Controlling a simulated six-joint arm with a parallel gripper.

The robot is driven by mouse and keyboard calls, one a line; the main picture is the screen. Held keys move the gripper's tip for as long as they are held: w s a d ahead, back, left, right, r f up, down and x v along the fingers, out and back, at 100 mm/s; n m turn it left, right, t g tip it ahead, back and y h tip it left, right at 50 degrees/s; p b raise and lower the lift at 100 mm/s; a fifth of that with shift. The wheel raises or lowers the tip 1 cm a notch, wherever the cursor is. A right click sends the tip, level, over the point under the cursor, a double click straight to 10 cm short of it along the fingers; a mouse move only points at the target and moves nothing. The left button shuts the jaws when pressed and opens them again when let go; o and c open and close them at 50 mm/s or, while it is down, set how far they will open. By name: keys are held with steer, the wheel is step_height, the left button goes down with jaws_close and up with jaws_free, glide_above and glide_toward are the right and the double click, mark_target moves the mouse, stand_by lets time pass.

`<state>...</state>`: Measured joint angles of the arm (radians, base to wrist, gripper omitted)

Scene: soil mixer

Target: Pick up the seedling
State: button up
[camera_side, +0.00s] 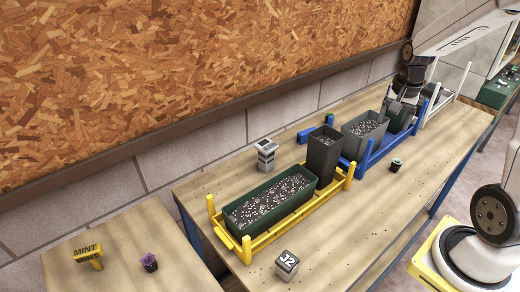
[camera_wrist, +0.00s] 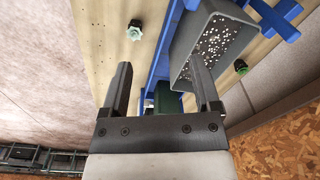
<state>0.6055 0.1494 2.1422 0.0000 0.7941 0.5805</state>
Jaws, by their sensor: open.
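A small seedling (camera_side: 395,165) in a dark pot stands on the wooden table, in front of the blue rack; it also shows in the wrist view (camera_wrist: 135,30). A purple seedling (camera_side: 150,261) stands on the lower left table. Which seedling is meant cannot be told. My gripper (camera_wrist: 158,62) is open and empty, above the right end of the blue rack, apart from all seedlings. Its fingertips are hard to make out in the side view.
The blue rack (camera_side: 362,163) holds a grey soil box (camera_side: 363,140) and a dark green container (camera_side: 397,118). A tall dark pot (camera_side: 323,155) and a green trough (camera_side: 250,228) in a yellow rack (camera_side: 297,220) stand left. A J2 cube (camera_side: 287,265) sits in front. The right front table is clear.

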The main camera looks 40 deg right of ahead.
steer(key=s+d+m, duration=0.3)
steer(key=d+m, duration=0.1)
steer(key=d, duration=0.3)
glide_above(398, 161)
step_height(398, 161, down, 9)
steer(key=shift+d+r, duration=0.15)
steer(key=shift+r, duration=0.05)
steer(key=shift+f, duration=0.35)
steer(key=shift+f, duration=0.1)
steer(key=shift+f, duration=1.15)
steer(key=shift+f, duration=2.6)
jaws_close()
